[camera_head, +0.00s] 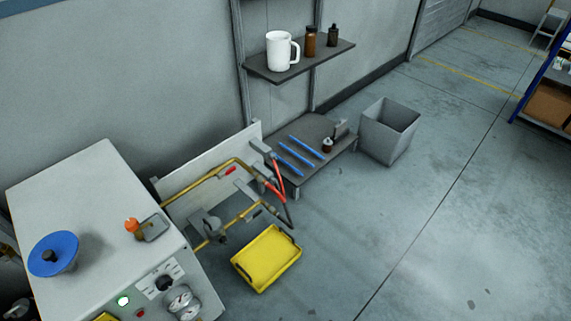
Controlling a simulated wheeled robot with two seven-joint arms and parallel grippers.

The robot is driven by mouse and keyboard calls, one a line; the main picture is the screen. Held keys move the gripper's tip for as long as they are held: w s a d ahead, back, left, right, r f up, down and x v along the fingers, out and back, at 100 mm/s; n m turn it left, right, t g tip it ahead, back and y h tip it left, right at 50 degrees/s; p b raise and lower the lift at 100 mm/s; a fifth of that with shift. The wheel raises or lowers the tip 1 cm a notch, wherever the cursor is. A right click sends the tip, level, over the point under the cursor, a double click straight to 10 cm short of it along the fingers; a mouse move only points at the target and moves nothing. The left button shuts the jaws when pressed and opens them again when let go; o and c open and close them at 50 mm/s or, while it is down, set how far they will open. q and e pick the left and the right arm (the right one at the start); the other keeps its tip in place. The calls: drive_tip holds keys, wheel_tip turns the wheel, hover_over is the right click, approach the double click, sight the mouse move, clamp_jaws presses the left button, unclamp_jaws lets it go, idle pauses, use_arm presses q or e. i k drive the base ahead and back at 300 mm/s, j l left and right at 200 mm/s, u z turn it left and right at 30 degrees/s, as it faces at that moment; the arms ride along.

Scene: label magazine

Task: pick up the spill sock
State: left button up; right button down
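I cannot make out a spill sock with certainty in the head view. A shallow yellow tray (267,259) lies on the floor below the pipe panel and looks empty. Several thin blue rods (297,157) lie on a low grey bench (314,128) against the wall. Neither of my grippers shows in this view.
A white cabinet (95,195) with a blue funnel-like disc (54,254) and an orange-topped item (132,226) stands at left. Brass pipes (208,188) run along a panel. A grey bin (388,131) stands by the bench. A wall shelf (300,64) holds a white mug (279,52).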

sight(291, 167)
drive_tip(key=i+l+u, duration=0.15)
drive_tip(key=i+l, duration=0.3)
drive_tip(key=i+l+u, duration=0.15)
drive_tip(key=i+l, duration=0.3)
drive_tip(key=i+l+u, duration=0.15)
drive_tip(key=i+l, duration=0.3)
drive_tip(key=l, duration=0.15)
drive_tip(key=i+l+u, duration=0.15)
drive_tip(key=i+l, duration=0.25)
drive_tip(key=l, duration=0.2)
